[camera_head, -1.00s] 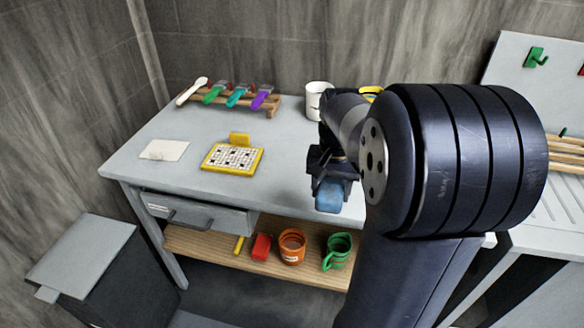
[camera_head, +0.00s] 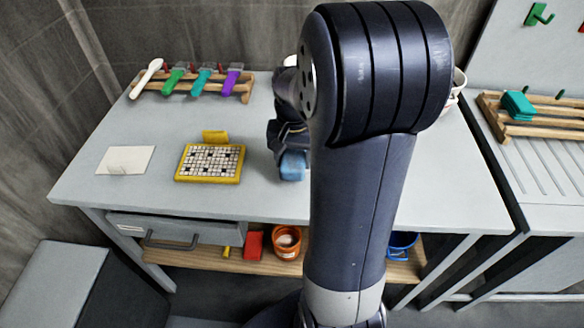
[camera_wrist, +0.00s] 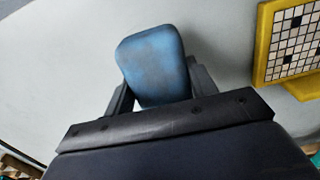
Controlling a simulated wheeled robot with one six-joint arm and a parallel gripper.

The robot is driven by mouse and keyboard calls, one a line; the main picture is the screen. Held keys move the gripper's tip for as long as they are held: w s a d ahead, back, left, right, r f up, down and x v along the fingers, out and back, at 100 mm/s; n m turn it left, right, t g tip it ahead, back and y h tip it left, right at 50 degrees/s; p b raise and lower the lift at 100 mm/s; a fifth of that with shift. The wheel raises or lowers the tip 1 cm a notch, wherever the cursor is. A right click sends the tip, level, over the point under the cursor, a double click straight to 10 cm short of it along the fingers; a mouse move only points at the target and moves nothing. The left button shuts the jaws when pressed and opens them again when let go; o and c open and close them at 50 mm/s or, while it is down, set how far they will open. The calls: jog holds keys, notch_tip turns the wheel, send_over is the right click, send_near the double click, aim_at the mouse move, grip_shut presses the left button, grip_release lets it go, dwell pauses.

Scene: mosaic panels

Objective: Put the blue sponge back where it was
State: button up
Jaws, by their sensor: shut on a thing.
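The blue sponge (camera_head: 293,166) is between the fingers of my gripper (camera_head: 290,150), which is shut on it. In the wrist view the sponge (camera_wrist: 154,62) shows as a blue block with dark smudges, gripped by dark fingers on both sides. In the head view the sponge is over the grey table (camera_head: 130,195), right of the yellow-framed mosaic panel (camera_head: 181,178). Whether it touches the table top is hard to tell.
A wooden rack (camera_head: 245,96) holding several coloured-handled tools stands at the back left. A pale card (camera_head: 126,160) lies at the left. An orange mug (camera_head: 287,241), a red block (camera_head: 254,246) and a blue container (camera_head: 401,246) are on the lower shelf. A slatted rack with a teal block (camera_head: 518,105) is at right.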

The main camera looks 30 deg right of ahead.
aim_at(293, 156)
jog(key=shift+f, duration=1.95)
jog(key=shift+f, duration=0.15)
jog(key=o, duration=0.9)
notch_tip(293, 156, up, 12)
jog(key=shift+r, duration=0.15)
